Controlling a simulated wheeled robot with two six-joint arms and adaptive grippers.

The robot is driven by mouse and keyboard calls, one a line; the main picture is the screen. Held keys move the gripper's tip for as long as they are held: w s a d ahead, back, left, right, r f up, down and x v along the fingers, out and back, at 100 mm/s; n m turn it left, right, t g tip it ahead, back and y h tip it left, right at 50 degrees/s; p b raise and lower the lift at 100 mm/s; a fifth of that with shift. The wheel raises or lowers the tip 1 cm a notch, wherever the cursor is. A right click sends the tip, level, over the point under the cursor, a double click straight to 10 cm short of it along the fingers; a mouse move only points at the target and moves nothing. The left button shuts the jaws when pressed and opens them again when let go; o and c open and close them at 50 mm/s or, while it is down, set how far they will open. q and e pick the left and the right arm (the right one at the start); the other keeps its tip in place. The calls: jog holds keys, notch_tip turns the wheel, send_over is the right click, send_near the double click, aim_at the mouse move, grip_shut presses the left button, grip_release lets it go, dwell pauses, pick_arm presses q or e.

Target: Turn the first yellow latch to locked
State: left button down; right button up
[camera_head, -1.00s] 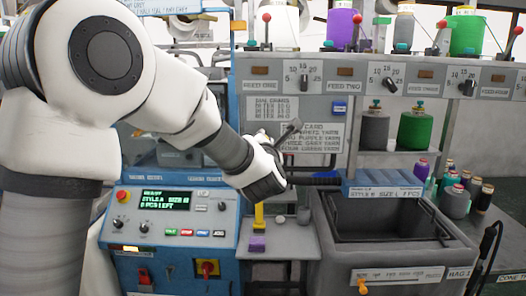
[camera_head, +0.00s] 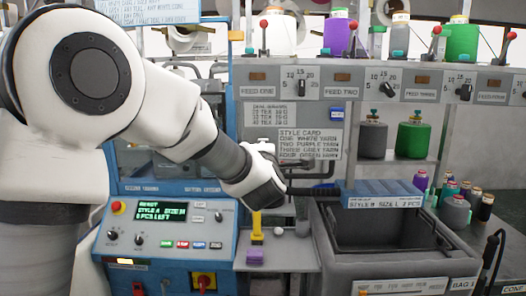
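No part is clearly readable as the first yellow latch. An orange-yellow knob (camera_head: 362,292) shows at the bottom edge, on the front of the grey bin. My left arm reaches across from the left. Its dark gripper (camera_head: 268,192) is in front of the machine, above the yellow piece and left of the bin, apart from the knob. Its fingers are small and dark against dark parts, so their opening is unclear. My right gripper is out of view.
The blue control panel (camera_head: 160,240) with a red-and-yellow switch (camera_head: 204,281) is at lower left. The grey bin (camera_head: 330,262) stands at lower right. Yarn cones (camera_head: 456,209) crowd the right side. The style card (camera_head: 310,145) is behind the gripper.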

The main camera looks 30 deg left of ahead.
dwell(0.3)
pick_arm(q)
jog(key=c, duration=1.1)
grip_release()
